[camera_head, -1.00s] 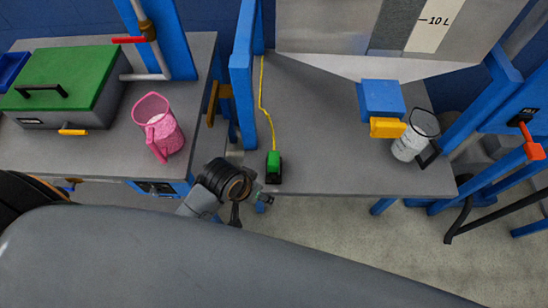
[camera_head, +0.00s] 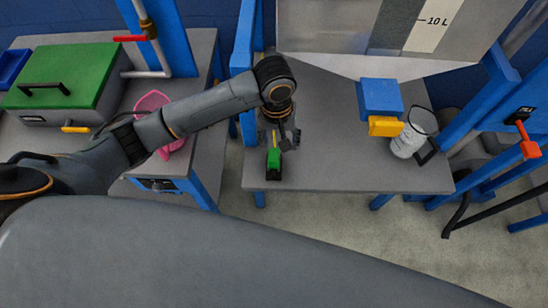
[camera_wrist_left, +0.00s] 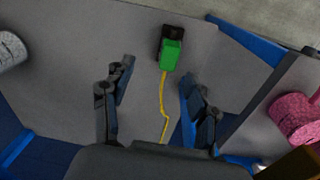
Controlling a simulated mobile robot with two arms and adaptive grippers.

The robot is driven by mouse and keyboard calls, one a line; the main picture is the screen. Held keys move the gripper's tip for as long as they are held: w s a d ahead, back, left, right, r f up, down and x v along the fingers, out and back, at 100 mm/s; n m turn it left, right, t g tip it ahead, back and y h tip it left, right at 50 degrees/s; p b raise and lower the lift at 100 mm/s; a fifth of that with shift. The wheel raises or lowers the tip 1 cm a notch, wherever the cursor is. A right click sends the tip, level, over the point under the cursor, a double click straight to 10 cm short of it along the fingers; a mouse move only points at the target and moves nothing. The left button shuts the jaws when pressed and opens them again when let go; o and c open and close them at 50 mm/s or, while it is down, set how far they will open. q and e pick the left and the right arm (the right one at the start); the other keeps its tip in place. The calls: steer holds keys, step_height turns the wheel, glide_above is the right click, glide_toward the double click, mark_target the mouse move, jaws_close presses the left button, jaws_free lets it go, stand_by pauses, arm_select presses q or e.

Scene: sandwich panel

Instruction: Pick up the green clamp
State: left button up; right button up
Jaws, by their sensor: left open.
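The green clamp (camera_head: 273,158), green with a black end, lies on the grey table (camera_head: 340,165) near its front left edge. A yellow cord runs back from it. In the left wrist view the clamp (camera_wrist_left: 171,55) lies beyond the fingertips, and the yellow cord (camera_wrist_left: 163,98) runs between the fingers. My left gripper (camera_head: 279,140) is above the table just behind the clamp. It also shows in the left wrist view (camera_wrist_left: 158,90), with its fingers apart and nothing between them but the cord and table below. My right gripper is not in view.
A blue block with a yellow part (camera_head: 381,98) and a clear jug (camera_head: 411,135) stand at the table's right. A pink jug (camera_head: 150,101), partly hidden by my arm, and a green-lidded box (camera_head: 66,76) stand on the left table. A blue post (camera_head: 241,60) rises between.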

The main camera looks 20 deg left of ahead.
mark_target(274, 155)
arm_select(q)
steer(key=shift+n+y, duration=0.3)
steer(key=shift+n, duration=0.2)
steer(key=f, duration=0.2)
steer(key=w+a+f, duration=0.1)
steer(key=f, duration=0.4)
steer(key=shift+w+a+f+p, duration=0.2)
steer(key=shift+a+f+p, duration=0.15)
steer(key=shift+a, duration=0.05)
step_height(274, 155, down, 4)
steer(key=shift+w+a+f+p, duration=0.1)
steer(key=shift+a+p, duration=0.05)
steer(key=shift+p, duration=0.4)
steer(key=shift+f, duration=0.5)
jaws_close()
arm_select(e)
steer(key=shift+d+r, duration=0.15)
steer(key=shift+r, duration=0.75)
